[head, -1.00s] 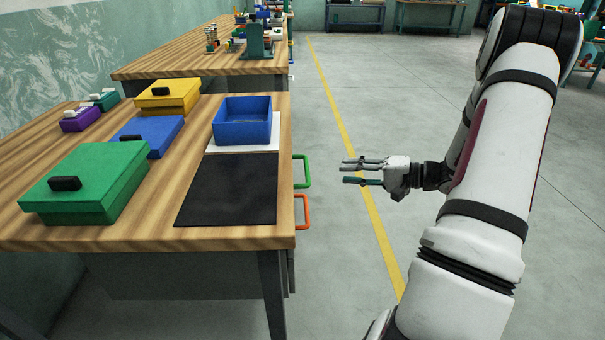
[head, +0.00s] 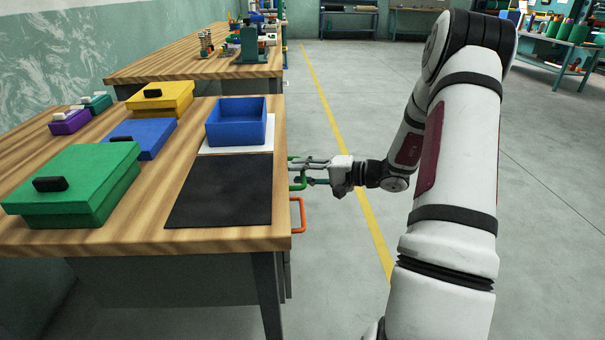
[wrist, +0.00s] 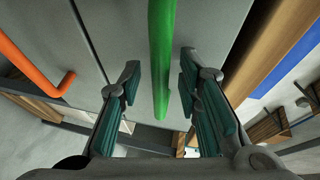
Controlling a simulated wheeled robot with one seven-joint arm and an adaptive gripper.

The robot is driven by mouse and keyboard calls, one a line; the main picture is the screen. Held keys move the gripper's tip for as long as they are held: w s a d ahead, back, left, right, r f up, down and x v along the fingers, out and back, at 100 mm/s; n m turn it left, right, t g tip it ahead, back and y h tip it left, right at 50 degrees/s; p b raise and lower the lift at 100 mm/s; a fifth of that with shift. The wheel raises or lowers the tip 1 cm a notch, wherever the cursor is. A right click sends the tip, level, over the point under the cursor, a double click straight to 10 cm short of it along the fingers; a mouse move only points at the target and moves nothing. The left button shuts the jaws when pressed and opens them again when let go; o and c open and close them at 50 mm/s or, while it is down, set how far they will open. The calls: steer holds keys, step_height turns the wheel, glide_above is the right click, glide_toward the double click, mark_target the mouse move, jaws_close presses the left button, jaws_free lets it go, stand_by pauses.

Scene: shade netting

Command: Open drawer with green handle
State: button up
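The green handle (head: 299,182) sticks out from the right side of the workbench, on a drawer front under the top. My gripper (head: 312,172) is at the handle, reaching in from the right. In the wrist view the green handle (wrist: 162,60) runs between the two fingers of my gripper (wrist: 158,100). The fingers are open, with a gap on each side of the handle. The grey drawer front (wrist: 118,45) lies close behind it and looks closed.
An orange handle (head: 298,215) is just nearer on the same side; it also shows in the wrist view (wrist: 30,68). On the bench (head: 150,238) are a black mat (head: 222,190), a blue open bin (head: 236,124) and several lidded boxes. The floor to the right is clear.

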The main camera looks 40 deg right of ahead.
jaws_close()
steer(key=shift+s+d, duration=0.1)
